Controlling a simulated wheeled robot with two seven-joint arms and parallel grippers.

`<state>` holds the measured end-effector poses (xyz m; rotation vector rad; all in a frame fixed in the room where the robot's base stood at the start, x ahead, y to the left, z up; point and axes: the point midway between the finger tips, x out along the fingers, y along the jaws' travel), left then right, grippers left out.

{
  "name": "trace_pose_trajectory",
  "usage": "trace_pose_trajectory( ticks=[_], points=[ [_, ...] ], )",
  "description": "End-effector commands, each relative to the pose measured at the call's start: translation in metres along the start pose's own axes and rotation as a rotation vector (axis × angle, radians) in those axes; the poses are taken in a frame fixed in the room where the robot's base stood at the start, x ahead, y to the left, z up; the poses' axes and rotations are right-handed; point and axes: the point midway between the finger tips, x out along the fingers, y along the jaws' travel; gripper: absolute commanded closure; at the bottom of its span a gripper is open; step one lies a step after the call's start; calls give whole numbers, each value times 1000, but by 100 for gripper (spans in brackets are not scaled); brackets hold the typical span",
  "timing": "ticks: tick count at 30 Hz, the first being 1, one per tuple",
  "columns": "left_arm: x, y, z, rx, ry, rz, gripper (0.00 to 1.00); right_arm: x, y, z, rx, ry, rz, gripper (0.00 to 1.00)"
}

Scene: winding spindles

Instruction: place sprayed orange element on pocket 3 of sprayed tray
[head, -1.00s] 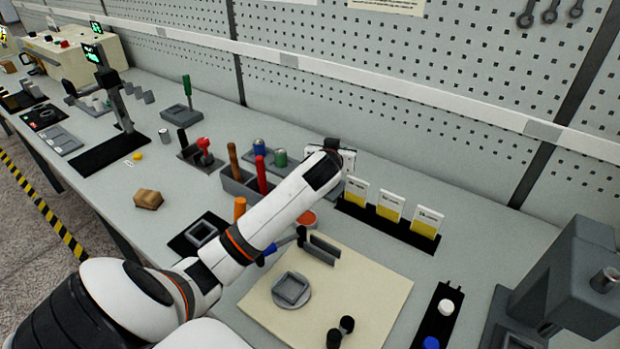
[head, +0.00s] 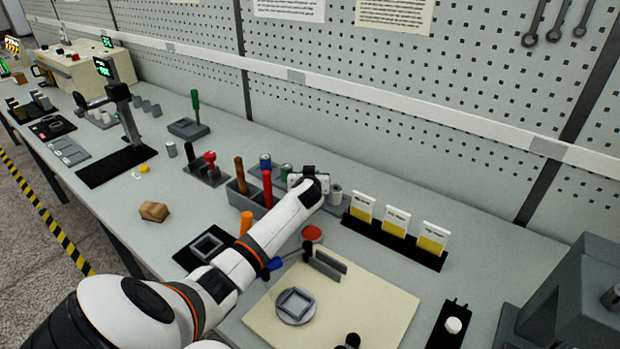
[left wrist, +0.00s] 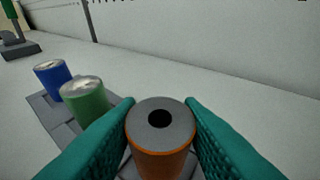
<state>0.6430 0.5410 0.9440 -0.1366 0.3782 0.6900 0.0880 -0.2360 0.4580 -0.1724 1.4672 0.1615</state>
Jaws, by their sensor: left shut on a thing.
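My left gripper (left wrist: 160,118) has teal fingers shut on the sprayed orange element (left wrist: 160,150), an upright orange cylinder with a grey top and a dark centre hole. The sprayed tray (left wrist: 45,112) is grey and holds a blue element (left wrist: 53,75) and a green element (left wrist: 84,103) to the left of the held one. The held element is in line with them over the tray; whether its base touches a pocket is hidden. In the head view the blue (head: 265,162) and green (head: 285,172) elements show, but my wrist hides the orange one. My right gripper is out of view.
A tool holder (head: 240,198) with upright handles is left of the tray. A card rack (head: 392,240) stands to the right. A beige mat (head: 375,310) lies in front.

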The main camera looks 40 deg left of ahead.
Motion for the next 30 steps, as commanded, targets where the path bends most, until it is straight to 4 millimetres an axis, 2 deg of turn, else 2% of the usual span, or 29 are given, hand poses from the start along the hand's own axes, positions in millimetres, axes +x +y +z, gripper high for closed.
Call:
trace_pose_trajectory(
  ticks=[3, 13, 14, 17, 26, 30],
  points=[
    [3, 0, -8, 0, 0, -1, 93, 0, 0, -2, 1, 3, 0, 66],
    [5, -1, -12, -1, -1, -1, 93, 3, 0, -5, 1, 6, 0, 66],
    [4, 0, -11, -1, -1, -1, 63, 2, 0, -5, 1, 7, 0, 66],
    [4, 0, -10, -1, -1, -1, 47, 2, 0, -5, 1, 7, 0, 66],
    [4, 0, -9, 0, -1, -1, 45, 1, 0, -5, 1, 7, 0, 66],
    [-2, -1, -9, 0, -1, -2, 45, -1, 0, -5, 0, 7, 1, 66]
  ],
)
